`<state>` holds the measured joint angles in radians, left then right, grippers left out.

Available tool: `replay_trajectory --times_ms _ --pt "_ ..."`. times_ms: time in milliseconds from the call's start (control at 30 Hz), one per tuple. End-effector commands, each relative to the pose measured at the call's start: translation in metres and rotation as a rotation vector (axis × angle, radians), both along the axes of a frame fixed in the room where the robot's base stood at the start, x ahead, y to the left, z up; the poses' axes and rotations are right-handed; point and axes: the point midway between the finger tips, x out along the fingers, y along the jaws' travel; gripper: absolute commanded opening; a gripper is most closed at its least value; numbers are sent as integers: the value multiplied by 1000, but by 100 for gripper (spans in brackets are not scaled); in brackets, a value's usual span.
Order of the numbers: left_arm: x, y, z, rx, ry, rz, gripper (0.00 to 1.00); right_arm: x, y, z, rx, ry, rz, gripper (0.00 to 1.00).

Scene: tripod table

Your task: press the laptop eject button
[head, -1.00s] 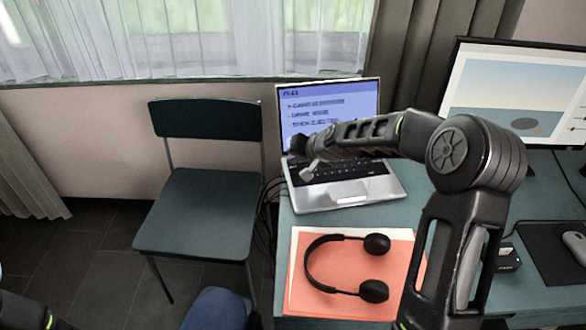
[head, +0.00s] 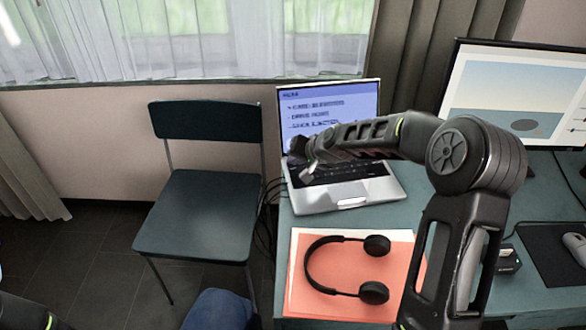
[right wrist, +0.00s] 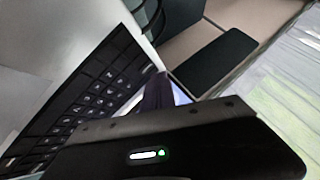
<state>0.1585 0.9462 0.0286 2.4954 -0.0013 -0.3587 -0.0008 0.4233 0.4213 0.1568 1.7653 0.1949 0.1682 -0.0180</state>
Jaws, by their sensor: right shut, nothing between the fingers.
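The open laptop (head: 312,199) stands on the teal table, with its lit screen showing a list of text lines. My right gripper (head: 303,170) is shut and empty, over the left edge of the laptop near the keyboard's left end. I cannot tell whether it touches the laptop. In the right wrist view, the laptop's black keyboard (right wrist: 85,105) and grey deck fill the left side, and the dark gripper (right wrist: 158,93) is partly visible. I cannot make out the eject button. My left gripper is not in view; only part of my left arm shows at the bottom left.
Black headphones (head: 308,272) lie on an orange folder (head: 345,258) in front of the laptop. A monitor (head: 515,90) and a mouse (head: 575,246) are at the right. A teal chair (head: 200,215) stands left of the table, and cables hang by its left edge.

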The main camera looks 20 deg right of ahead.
Motion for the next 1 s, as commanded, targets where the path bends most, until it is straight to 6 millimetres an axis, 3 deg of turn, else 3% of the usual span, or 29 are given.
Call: replay_trajectory --times_ms 667,1000 --pt "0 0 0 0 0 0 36 0 0 0 0 0 0 0" --pt "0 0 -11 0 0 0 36 0 0 -9 0 0 0 0"
